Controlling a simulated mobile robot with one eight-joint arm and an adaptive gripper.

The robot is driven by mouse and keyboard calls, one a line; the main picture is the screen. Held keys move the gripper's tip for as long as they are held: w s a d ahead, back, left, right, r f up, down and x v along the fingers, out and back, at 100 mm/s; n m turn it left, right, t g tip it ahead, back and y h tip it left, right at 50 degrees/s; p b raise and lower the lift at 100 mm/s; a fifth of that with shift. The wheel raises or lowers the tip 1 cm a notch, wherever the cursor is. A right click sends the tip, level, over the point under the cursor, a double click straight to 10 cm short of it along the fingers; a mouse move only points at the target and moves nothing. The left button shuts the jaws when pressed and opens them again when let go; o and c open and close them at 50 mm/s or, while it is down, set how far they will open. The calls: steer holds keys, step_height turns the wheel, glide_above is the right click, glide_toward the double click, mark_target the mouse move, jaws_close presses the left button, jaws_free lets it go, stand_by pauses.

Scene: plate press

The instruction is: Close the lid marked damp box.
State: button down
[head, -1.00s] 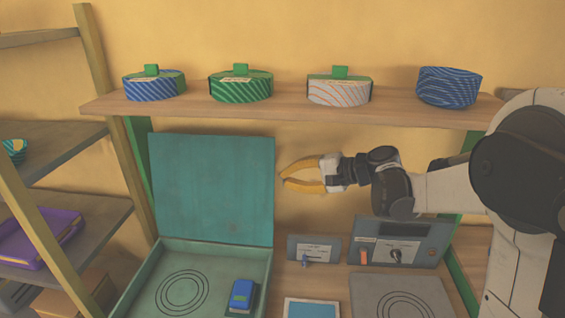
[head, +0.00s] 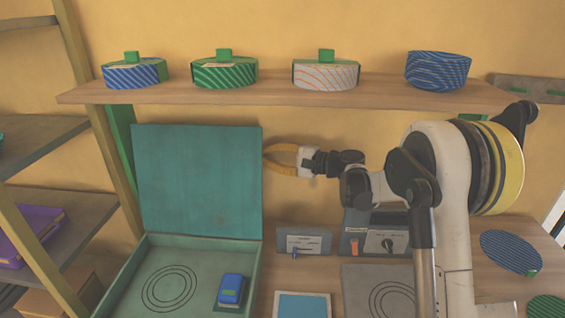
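A teal box (head: 127,277) stands open at the lower left of the head view. Its teal lid (head: 198,180) stands upright at the back of the box. I can read no marking on it. My gripper (head: 265,159) has yellow fingers that point left, with a gap between them. The tips are at the lid's right edge in the picture; I cannot tell whether they touch it. Nothing shows between the fingers. Inside the box are drawn rings and a blue block-like thing (head: 231,289).
A shelf (head: 290,93) above the lid carries several round striped pieces. Panels with switches (head: 303,241) (head: 389,244) stand right of the box. A grey plate (head: 362,285) and striped discs (head: 511,251) lie further right. A side rack (head: 50,220) stands at the left.

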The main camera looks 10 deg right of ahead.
steer(key=shift+s+a+r+b, duration=0.15)
steer(key=shift+s+a, duration=0.05)
steer(key=shift+s, duration=0.4)
steer(key=shift+s+a+r+b, duration=0.15)
steer(key=shift+s+r+b, duration=0.05)
steer(key=shift+s, duration=0.4)
steer(key=shift+s+a+r+b, duration=0.15)
steer(key=shift+s+a, duration=0.05)
steer(key=shift+s, duration=0.4)
